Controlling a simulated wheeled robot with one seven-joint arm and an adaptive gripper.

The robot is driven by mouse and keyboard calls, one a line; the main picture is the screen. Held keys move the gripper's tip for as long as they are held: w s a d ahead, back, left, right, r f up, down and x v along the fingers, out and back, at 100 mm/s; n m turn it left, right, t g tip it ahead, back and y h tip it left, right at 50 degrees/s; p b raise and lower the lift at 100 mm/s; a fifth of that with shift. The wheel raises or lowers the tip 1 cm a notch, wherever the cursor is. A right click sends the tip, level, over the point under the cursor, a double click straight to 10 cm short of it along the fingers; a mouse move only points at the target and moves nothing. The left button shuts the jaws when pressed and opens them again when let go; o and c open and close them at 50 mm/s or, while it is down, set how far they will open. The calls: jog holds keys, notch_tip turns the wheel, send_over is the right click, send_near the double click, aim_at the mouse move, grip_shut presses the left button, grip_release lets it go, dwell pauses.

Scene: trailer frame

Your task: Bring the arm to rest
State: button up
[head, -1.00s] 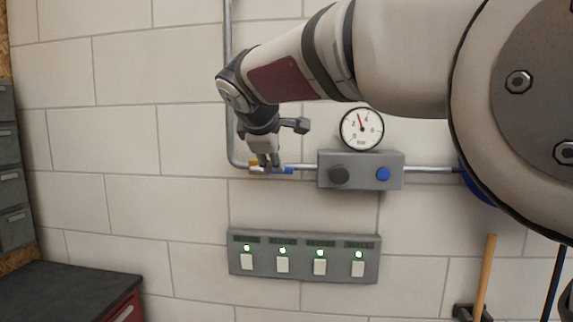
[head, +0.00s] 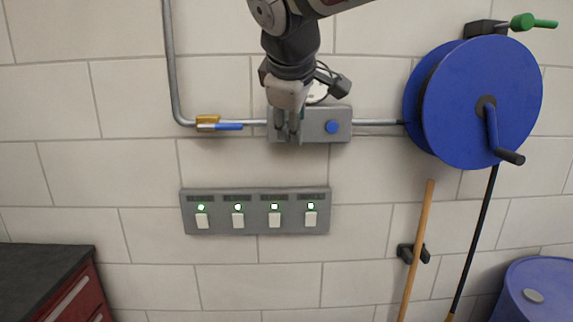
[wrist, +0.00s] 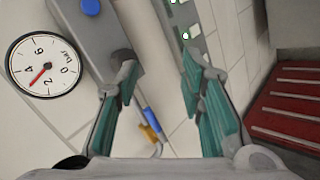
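My gripper (head: 288,133) hangs fingers-down in the head view, in front of the grey regulator box (head: 312,125), and hides its left part. In the wrist view my gripper (wrist: 158,75) shows its two green-padded fingers apart with nothing held between them. The arm reaches in from the top of the head view. The valve (head: 207,120), yellow with a blue handle (head: 228,127), is on the pipe left of my gripper, apart from it. The handle lies along the pipe. The valve also shows beyond the fingers in the wrist view (wrist: 150,132).
The round pressure gauge (wrist: 43,66) is mostly hidden behind my gripper in the head view. A panel (head: 255,225) with several switches and lit green lamps is below. A blue hose reel (head: 455,110) is at right, above a wooden handle (head: 417,245) and blue drum (head: 540,295).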

jog(key=s+d+f+m+g, duration=0.1)
jog(key=s+d+f+m, duration=0.3)
jog(key=s+d, duration=0.3)
jog(key=s+d+f+m+g, duration=0.1)
jog(key=s+d+f+m, duration=0.25)
jog(key=s+d, duration=0.4)
jog(key=s+d+f+m+g, duration=0.1)
jog(key=s+d+f+m, duration=0.1)
jog(key=s+f, duration=0.3)
jog(key=s+d+f+m, duration=0.1)
jog(key=s+f+m, duration=0.3)
jog(key=s, duration=0.4)
jog(key=shift+s+d+f+g+y, duration=0.15)
jog(key=shift+d+f+g+y, duration=0.2)
jog(key=shift+f, duration=0.25)
